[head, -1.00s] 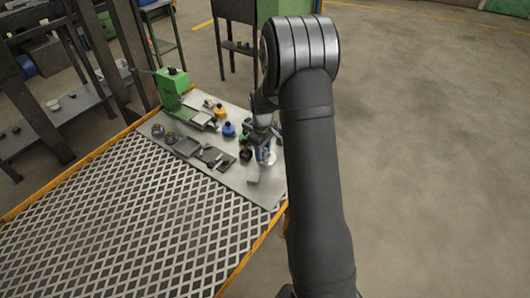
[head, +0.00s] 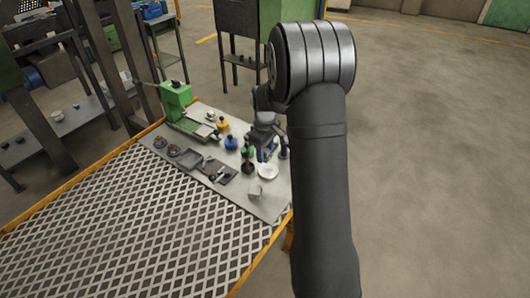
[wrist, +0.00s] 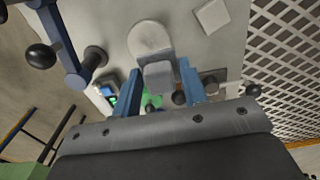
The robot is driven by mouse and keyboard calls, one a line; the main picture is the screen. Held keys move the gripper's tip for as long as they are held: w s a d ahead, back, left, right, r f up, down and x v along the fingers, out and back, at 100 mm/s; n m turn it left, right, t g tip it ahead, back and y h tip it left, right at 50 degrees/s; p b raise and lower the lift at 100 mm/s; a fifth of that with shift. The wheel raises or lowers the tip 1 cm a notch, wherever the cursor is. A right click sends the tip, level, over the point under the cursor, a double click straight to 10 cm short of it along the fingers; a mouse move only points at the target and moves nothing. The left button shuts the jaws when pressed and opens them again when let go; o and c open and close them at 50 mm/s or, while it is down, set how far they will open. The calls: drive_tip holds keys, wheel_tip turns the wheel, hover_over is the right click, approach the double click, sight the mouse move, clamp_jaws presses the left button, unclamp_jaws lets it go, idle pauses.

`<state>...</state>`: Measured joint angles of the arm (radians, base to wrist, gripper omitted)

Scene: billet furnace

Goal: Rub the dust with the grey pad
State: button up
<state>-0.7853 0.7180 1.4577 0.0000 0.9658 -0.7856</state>
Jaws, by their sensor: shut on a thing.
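My gripper (wrist: 160,80) has two blue fingers, and a small grey block (wrist: 159,75), seemingly the grey pad, sits between them. In the head view my gripper (head: 266,152) hangs over the right side of the bench plate, partly hidden by my arm. A pale round disc (wrist: 149,38) lies on the plate beyond the held block; it also shows in the head view (head: 267,172), just nearer than my gripper. I cannot tell whether the pad touches anything. I cannot make out dust clearly.
A pale square block (head: 255,192) lies near the plate's front right; it also shows in the wrist view (wrist: 211,16). A dark tray (head: 222,172), blue bottle (head: 231,143), yellow bottle (head: 222,124) and green machine (head: 176,97) stand left. The mesh top (head: 130,220) is clear.

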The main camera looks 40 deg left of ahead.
sight(271, 167)
drive_tip(key=shift+f, duration=0.2)
drive_tip(key=shift+f, duration=3.45)
drive_tip(key=shift+w+f, duration=0.65)
drive_tip(key=shift+w, duration=0.25)
drive_tip(key=shift+c, duration=0.5)
drive_tip(key=shift+w+r, duration=0.1)
drive_tip(key=shift+w, duration=1.05)
drive_tip(key=shift+s, duration=1.95)
drive_tip(key=shift+s+r, duration=0.1)
drive_tip(key=shift+r, duration=4)
